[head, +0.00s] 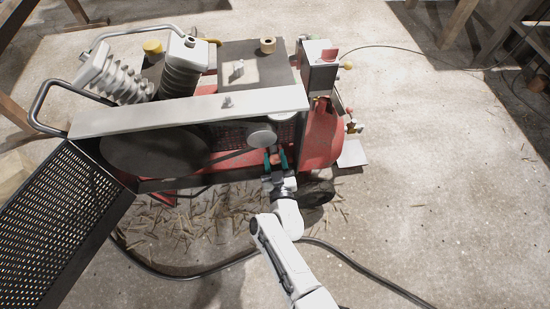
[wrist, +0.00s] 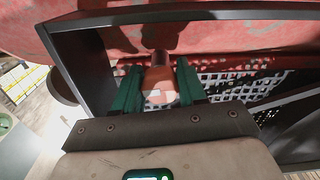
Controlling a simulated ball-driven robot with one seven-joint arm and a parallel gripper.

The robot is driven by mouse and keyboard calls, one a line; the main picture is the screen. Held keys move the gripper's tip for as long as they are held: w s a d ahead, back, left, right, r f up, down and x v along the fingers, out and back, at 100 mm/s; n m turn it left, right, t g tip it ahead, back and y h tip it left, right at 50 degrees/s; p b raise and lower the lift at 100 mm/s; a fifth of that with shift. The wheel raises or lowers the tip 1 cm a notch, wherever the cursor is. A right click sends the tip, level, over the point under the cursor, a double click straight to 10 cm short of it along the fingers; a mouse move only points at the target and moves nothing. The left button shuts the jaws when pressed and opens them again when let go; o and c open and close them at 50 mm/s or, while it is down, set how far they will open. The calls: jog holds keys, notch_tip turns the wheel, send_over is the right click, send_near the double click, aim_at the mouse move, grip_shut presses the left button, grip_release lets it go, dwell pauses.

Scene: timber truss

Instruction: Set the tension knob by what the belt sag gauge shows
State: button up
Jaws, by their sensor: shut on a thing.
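My gripper (head: 276,160) is at the open front of the red compressor (head: 322,135), below a pale round disc (head: 262,137). In the wrist view its two green fingers (wrist: 158,75) are shut on a reddish-brown knob (wrist: 158,88), one finger on each side. I take this for the tension knob; no marking on it can be read. A dark belt (head: 225,158) runs from the large dark wheel (head: 150,152) toward the disc. I cannot tell whether the disc is the belt sag gauge, and no gauge reading can be made out.
A perforated dark guard (head: 60,220) hangs open at the left. A pale rail (head: 190,112) crosses above the wheel. A black cable (head: 370,267) and wood shavings (head: 190,215) lie on the floor. The floor to the right (head: 450,190) is mostly clear.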

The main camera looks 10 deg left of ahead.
jog(key=shift+s+f+n, duration=0.1)
jog(key=shift+f+n, duration=0.1)
jog(key=shift+n, duration=1)
jog(key=o, duration=0.8)
jog(key=shift+o, duration=1.2)
jog(key=shift+r, duration=0.1)
jog(key=p+v, duration=0.5)
jog(key=v, duration=0.5)
jog(key=shift+s+p, duration=0.35)
jog(key=shift+p, duration=0.05)
jog(key=shift+d, duration=0.1)
